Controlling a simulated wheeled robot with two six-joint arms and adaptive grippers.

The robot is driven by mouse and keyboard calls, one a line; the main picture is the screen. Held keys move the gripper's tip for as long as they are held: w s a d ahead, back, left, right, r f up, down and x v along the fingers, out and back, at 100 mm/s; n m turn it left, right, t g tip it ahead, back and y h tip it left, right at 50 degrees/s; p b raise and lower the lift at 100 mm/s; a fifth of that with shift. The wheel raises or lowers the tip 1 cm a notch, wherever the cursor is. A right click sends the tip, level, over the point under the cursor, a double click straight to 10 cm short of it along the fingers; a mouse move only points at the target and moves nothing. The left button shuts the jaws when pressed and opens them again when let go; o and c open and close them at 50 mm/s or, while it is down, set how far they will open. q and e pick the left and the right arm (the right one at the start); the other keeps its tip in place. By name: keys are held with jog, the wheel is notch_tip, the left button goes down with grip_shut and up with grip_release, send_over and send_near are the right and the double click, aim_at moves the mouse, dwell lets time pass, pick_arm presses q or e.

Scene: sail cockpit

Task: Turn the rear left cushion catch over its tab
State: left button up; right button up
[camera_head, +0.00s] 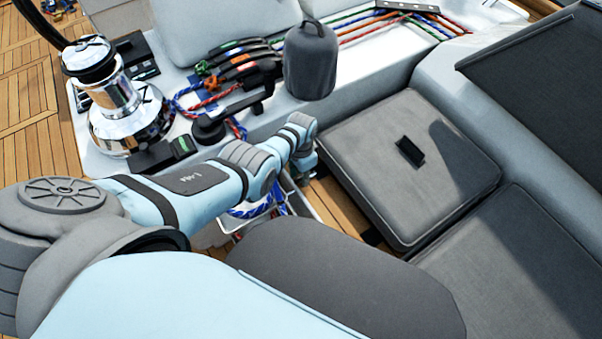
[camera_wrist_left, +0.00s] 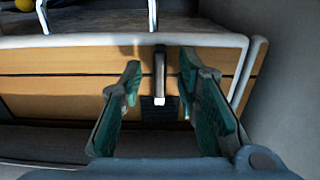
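In the left wrist view a small catch (camera_wrist_left: 160,72) with a narrow upright metal lever stands against a wooden face. A dark ribbed tab (camera_wrist_left: 158,113) lies below it, with a small white piece at the lever's lower end. My left gripper (camera_wrist_left: 160,63) is open, with one teal-padded finger on each side of the catch and a gap on both sides. In the head view the left gripper (camera_head: 303,170) shows only in part beside the grey seat cushion (camera_head: 360,165), mostly hidden by its own wrist. The catch cannot be made out there. My right gripper is out of view.
A chrome winch (camera_head: 125,120) stands at the left, and a grey-covered one (camera_head: 311,62) behind my wrist. A bin with blue rope (camera_head: 255,210) lies under my forearm. Another cushion (camera_head: 525,265) is at lower right. A grey wall (camera_wrist_left: 290,90) closes the wrist view's right side.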

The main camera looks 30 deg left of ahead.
aim_at(301, 176)
pick_arm(q)
notch_tip(301, 176, up, 12)
dwell(0.4)
dwell(0.3)
